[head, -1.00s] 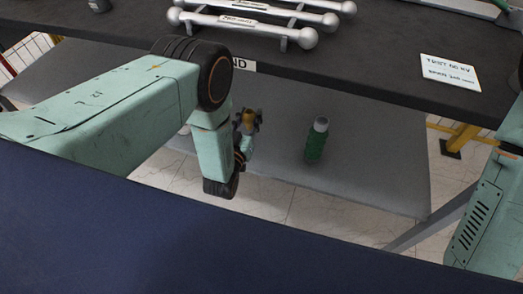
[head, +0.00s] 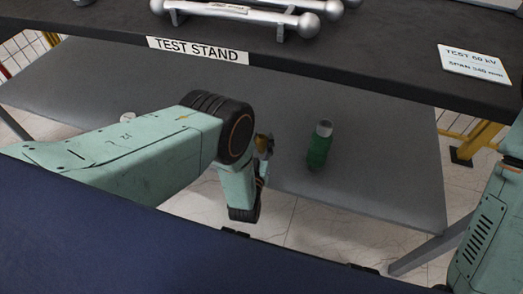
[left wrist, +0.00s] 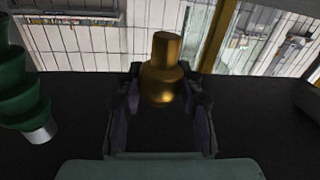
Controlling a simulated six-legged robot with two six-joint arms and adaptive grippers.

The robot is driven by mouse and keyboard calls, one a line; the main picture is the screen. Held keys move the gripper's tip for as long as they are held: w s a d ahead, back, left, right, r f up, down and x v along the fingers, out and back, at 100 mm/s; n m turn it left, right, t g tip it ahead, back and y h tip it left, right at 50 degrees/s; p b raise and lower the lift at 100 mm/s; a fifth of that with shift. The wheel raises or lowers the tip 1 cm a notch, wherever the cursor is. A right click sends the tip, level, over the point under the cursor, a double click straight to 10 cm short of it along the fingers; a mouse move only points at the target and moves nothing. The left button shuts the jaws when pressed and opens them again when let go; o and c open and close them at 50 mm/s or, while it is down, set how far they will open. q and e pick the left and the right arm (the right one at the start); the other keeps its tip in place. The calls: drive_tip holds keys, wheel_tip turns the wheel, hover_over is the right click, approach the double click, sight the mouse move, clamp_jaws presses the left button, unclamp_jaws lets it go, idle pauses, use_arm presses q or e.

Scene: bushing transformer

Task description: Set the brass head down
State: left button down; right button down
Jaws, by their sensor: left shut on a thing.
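The brass head (left wrist: 163,75) is a gold-brown knob with a neck. It stands upright between the two dark fingers of my left gripper (left wrist: 160,103) in the left wrist view. In the head view the left gripper (head: 264,146) is over or near the grey lower shelf, left of a green ribbed bushing, with only a bit of brass showing. The arm hides part of it. I cannot tell whether the brass head touches the shelf. My right arm (head: 482,220) shows at the right edge, but its gripper is out of view.
The green bushing (head: 320,146) with a grey cap stands on the grey shelf (head: 390,160); it also shows in the left wrist view (left wrist: 22,85). The dark test stand top (head: 350,45) overhangs behind, carrying silver rods (head: 240,12) and a voltage card (head: 474,64). The right shelf area is clear.

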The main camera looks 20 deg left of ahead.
sight(261, 152)
use_arm(q)
drive_tip(key=shift+f+b, duration=0.3)
drive_tip(key=shift+f, duration=0.2)
drive_tip(key=f, duration=0.1)
drive_tip(key=f+b, duration=0.1)
drive_tip(key=f, duration=0.1)
drive_tip(key=shift+w+a+f, duration=0.1)
drive_tip(key=shift+w+a, duration=0.05)
drive_tip(key=shift+w, duration=0.05)
drive_tip(key=shift+s+r, duration=0.1)
drive_tip(key=shift+r, duration=0.3)
drive_tip(key=shift+f, duration=0.15)
drive_tip(key=c, duration=1.3)
unclamp_jaws()
drive_tip(key=shift+f+b, duration=0.25)
drive_tip(key=shift+b, duration=0.05)
drive_tip(key=shift+c, duration=0.2)
drive_tip(key=o, duration=0.4)
drive_tip(key=shift+r, duration=0.2)
drive_tip(key=shift+o, duration=0.4)
drive_tip(key=shift+f, duration=0.1)
